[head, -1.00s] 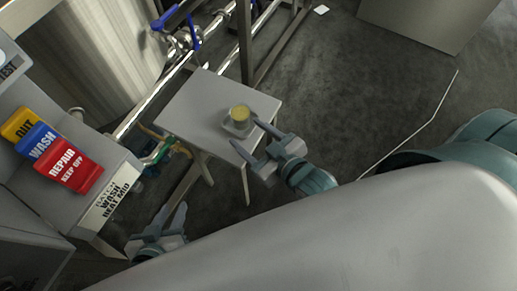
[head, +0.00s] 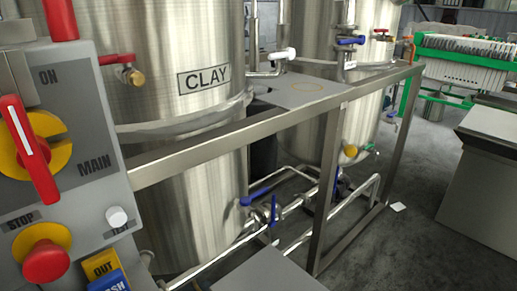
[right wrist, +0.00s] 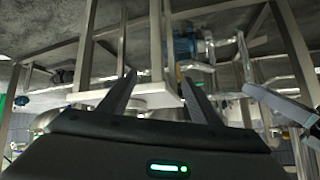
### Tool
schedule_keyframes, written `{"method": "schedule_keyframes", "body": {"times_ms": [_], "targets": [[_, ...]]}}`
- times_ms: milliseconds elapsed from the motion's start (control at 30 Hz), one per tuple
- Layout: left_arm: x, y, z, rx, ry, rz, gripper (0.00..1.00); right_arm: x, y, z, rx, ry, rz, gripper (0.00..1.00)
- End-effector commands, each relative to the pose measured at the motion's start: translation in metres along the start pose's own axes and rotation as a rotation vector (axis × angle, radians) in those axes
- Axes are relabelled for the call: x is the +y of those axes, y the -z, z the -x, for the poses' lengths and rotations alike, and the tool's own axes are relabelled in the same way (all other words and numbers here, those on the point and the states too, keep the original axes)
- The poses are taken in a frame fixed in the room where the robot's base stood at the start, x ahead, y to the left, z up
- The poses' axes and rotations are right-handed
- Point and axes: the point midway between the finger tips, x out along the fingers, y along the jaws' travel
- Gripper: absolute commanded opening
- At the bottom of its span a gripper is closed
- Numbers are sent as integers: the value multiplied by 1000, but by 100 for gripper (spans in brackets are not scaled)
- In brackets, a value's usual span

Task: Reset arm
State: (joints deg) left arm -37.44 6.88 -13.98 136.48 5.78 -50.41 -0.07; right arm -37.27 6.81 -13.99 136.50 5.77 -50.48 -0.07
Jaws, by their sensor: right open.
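My right gripper (right wrist: 159,80) shows in the right wrist view with its two dark fingers spread apart. Nothing is between the fingers. Neither gripper shows in the head view. My left gripper is not identifiable in either view. A pale grey jointed piece (right wrist: 283,106) shows at the right of the wrist view; I cannot tell what it is.
A steel tank marked CLAY (head: 190,115) and a second tank (head: 320,50) stand behind a metal frame (head: 240,138). A control panel (head: 75,150) is close at the left. A grey tabletop (head: 270,275) shows at the bottom. Open floor (head: 390,250) lies at the right.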

Motion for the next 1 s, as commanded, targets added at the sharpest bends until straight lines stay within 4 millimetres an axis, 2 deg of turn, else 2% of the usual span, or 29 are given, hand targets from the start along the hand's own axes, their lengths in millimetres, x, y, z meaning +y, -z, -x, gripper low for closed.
{"method": "schedule_keyframes", "body": {"times_ms": [167, 367, 567, 700, 1000], "targets": [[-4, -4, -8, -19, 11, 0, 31, 4, -5, -8, -20, -11, 0, 58], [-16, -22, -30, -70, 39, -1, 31, 16, -23, -30, -71, -39, 1, 58], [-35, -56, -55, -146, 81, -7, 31, 35, -58, -55, -148, -81, 6, 58], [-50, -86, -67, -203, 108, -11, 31, 50, -87, -67, -205, -107, 11, 58], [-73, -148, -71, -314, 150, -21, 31, 73, -149, -70, -315, -150, 21, 58]]}}
